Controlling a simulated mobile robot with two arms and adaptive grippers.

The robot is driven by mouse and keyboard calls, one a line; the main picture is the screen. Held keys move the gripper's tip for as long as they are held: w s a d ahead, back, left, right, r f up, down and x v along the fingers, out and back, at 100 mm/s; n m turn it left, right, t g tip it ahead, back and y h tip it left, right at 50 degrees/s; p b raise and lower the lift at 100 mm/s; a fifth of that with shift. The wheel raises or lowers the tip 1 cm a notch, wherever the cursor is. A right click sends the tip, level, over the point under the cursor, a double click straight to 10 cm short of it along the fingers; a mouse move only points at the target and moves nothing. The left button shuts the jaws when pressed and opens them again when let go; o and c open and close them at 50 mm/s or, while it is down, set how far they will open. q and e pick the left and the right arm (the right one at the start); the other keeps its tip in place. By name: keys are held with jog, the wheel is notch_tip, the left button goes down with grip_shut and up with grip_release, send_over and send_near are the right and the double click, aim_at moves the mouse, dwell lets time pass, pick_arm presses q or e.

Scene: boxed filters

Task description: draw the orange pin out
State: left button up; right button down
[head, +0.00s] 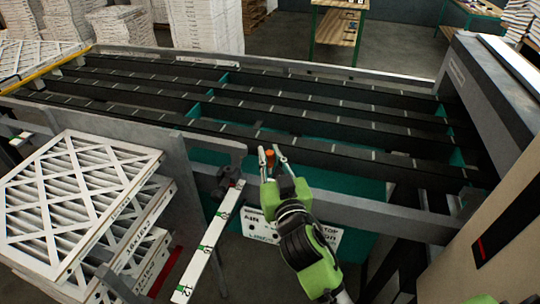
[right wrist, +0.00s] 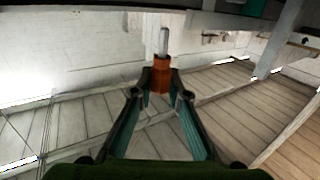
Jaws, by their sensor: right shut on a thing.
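The orange pin (head: 270,157) shows as a small orange spot between the fingertips of my right gripper (head: 272,164) in the head view. In the right wrist view, the orange grip of the pin (right wrist: 160,76) is between the two fingertips (right wrist: 159,84), which are shut on it. Its bare metal shaft (right wrist: 163,41) points away from the fingers, and no hole or socket shows around its visible end. My left gripper is not in view.
The dark-railed conveyor frame (head: 300,125) lies just beyond the gripper. A white lettered plate (head: 325,242) is partly behind my right arm. A marked white strip (head: 207,245) and stacked pleated filters (head: 75,195) are at left. A beige cabinet (head: 490,200) stands at right.

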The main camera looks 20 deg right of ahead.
aim_at(270, 153)
notch_tip(270, 153, up, 9)
jog(key=p, duration=0.8)
